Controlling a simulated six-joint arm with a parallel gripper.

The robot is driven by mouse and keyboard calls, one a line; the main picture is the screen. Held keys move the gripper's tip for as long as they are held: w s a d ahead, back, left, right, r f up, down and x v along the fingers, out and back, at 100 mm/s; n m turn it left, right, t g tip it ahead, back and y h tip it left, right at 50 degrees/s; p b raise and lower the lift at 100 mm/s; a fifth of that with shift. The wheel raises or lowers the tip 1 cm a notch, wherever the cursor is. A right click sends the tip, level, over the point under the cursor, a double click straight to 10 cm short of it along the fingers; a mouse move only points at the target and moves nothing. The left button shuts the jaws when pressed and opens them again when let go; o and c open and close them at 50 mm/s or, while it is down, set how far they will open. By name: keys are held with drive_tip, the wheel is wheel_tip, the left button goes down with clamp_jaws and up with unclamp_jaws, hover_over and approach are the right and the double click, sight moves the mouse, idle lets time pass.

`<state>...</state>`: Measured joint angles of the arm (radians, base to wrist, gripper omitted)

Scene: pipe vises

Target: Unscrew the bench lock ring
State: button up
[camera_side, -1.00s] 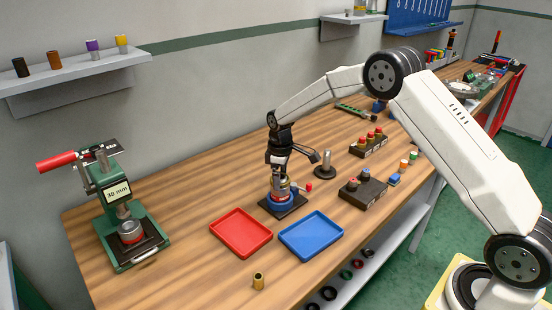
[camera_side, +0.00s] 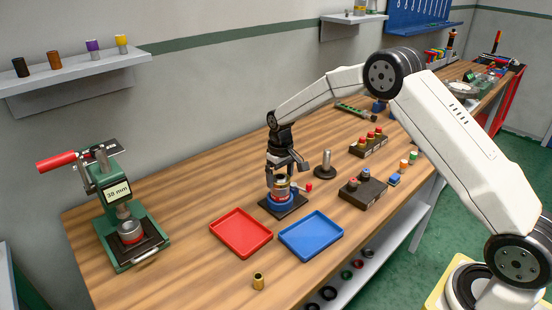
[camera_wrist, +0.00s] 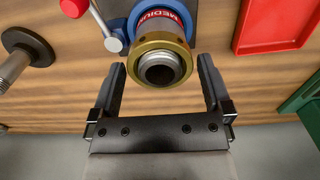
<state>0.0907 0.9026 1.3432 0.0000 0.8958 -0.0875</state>
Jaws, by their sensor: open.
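The brass lock ring (camera_wrist: 160,40) sits around a grey pipe end (camera_wrist: 160,74) on the bench vise. In the side view my gripper (camera_side: 281,180) is upright, directly over the vise, and partly hides the ring. I cannot tell whether the fingertips reach the ring's height.
A red tray (camera_side: 241,233) and a blue tray (camera_side: 311,236) lie in front of the vise. A dark post stand (camera_side: 325,166) and a block with buttons (camera_side: 363,190) are to its right. A green press (camera_side: 128,225) stands left. A small brass piece (camera_side: 258,281) lies near the front edge.

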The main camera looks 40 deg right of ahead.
drive_tip(key=c, duration=1.2)
drive_tip(key=shift+o, duration=0.2)
drive_tip(key=n, duration=0.6)
drive_tip(key=shift+n, duration=0.4)
drive_tip(key=n, duration=0.3)
drive_tip(key=shift+n, duration=2.3)
